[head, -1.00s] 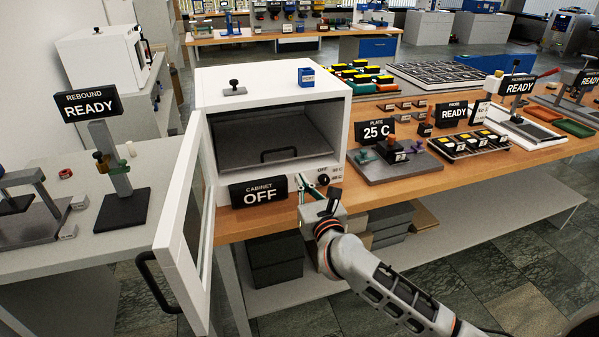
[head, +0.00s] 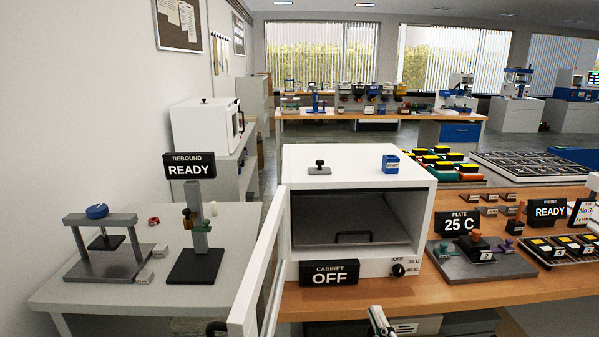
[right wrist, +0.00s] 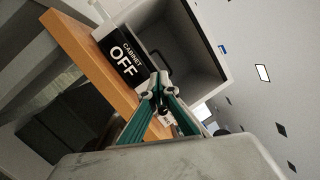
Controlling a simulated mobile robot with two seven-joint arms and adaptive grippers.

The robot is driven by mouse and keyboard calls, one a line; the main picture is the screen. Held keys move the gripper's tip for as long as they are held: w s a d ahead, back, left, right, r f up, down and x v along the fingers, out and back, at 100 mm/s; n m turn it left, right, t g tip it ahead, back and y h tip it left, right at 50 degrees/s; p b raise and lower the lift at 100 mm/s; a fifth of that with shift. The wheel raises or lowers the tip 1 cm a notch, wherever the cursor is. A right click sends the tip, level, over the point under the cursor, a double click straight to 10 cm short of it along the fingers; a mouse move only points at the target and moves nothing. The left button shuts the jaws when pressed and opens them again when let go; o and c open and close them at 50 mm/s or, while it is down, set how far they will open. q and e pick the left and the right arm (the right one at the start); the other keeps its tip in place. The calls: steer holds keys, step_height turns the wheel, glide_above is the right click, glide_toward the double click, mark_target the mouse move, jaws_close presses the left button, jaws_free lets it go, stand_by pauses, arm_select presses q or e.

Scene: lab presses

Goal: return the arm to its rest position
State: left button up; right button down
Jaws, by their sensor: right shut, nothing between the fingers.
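My right gripper (head: 380,319) shows only in part at the bottom edge of the head view, in front of the bench below the white cabinet. In the right wrist view the green fingers of this gripper (right wrist: 159,84) come together at the tips, shut and empty. Behind them are the cabinet (right wrist: 203,58), its OFF sign (right wrist: 124,62) and the wooden bench edge (right wrist: 88,52). Most of the right arm is out of the head view. My left gripper is not in view.
The white cabinet (head: 358,163) stands open, its door (head: 262,265) swung toward me at the left. The plate (head: 480,262) stands right of it. A grey table (head: 110,292) on the left bears the rebound stand (head: 197,262) and a press (head: 105,262).

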steer(key=s+a+f+n+g+y, duration=0.1)
steer(key=s+f+n+g, duration=0.1)
steer(key=s+f+n, duration=0.45)
steer(key=s+a+f+n+g+y, duration=0.1)
steer(key=s+a+f+n+g, duration=0.15)
steer(key=f+n, duration=0.6)
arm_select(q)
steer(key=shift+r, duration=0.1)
arm_select(e)
steer(key=s+d+f+n+g+h, duration=0.1)
steer(key=s+d+f+n+g, duration=0.1)
steer(key=s+d+f+n, duration=0.1)
steer(key=s+d+f+n+g+h, duration=0.2)
steer(key=s+f+n, duration=0.4)
steer(key=f, duration=0.4)
steer(key=shift+s+d+g, duration=0.45)
steer(key=shift+s+d, duration=0.4)
steer(key=shift+d, duration=0.1)
steer(key=shift+f, duration=0.1)
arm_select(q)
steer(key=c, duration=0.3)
